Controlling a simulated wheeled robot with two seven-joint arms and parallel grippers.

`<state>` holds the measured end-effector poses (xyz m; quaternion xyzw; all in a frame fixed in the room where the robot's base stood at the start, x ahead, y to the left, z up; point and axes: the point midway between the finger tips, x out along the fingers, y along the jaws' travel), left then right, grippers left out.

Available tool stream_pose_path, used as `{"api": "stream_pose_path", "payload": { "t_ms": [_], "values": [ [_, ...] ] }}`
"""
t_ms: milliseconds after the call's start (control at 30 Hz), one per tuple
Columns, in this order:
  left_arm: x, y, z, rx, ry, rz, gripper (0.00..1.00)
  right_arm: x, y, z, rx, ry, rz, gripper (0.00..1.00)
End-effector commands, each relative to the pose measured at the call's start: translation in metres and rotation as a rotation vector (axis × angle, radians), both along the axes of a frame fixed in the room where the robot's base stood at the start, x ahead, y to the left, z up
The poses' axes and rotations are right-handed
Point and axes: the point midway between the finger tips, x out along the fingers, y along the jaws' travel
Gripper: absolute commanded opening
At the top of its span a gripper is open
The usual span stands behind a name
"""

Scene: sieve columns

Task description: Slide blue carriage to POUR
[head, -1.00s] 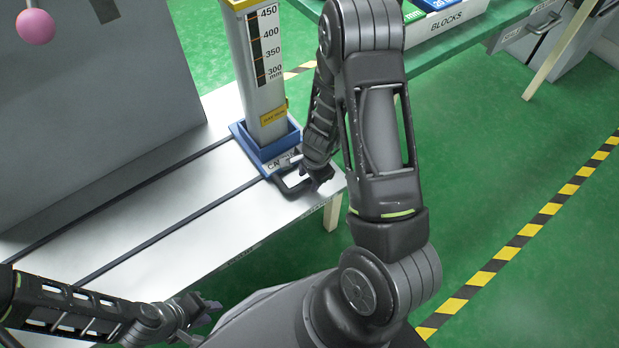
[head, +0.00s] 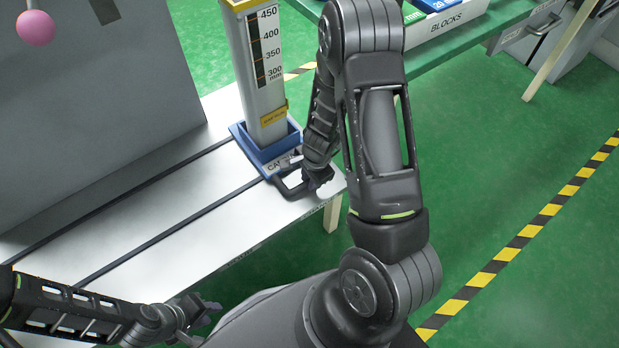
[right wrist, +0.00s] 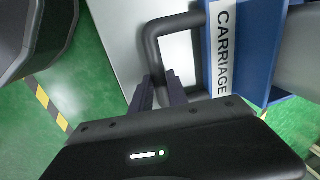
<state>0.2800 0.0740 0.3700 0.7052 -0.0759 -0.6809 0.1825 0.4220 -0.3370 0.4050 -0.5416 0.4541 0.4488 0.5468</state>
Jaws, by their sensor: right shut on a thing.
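The blue carriage (head: 249,147) sits on the light metal table near its right end and bears a tall column (head: 263,75) with a millimetre scale. A dark loop handle (head: 288,188) sticks out from the carriage's near side. In the right wrist view the carriage (right wrist: 262,85) carries a white CARRIAGE label, and the handle (right wrist: 152,50) shows beside it. My right gripper (head: 305,184) is at the handle, its fingers (right wrist: 163,82) shut on the handle's bar. My left gripper (head: 212,312) is empty near the table's front edge, its fingers seemingly apart. I see no POUR mark.
Two dark rails (head: 150,240) run along the table to the left, with bare surface between them. A grey panel (head: 90,110) stands behind, with a pink ball (head: 36,27) on it. A BLOCKS tray (head: 446,27) is on the green table at the back right.

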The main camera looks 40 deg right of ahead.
Motion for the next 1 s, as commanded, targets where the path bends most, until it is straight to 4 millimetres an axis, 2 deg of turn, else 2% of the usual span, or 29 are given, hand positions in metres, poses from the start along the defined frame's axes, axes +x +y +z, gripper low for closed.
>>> {"api": "stream_pose_path", "payload": {
  "t_ms": [767, 1000],
  "values": [
    [0.0, 0.0, 0.0, 0.0, 0.0, 0.0, 0.29, 0.0, 0.001, 0.0, 0.0, -0.001, 0.0, 0.0],
    [0.0, 0.0, 0.002, 0.0, 0.0, 0.0, 0.29, 0.0, 0.01, 0.001, 0.001, 0.0, 0.002, 0.0]
  ]
}}
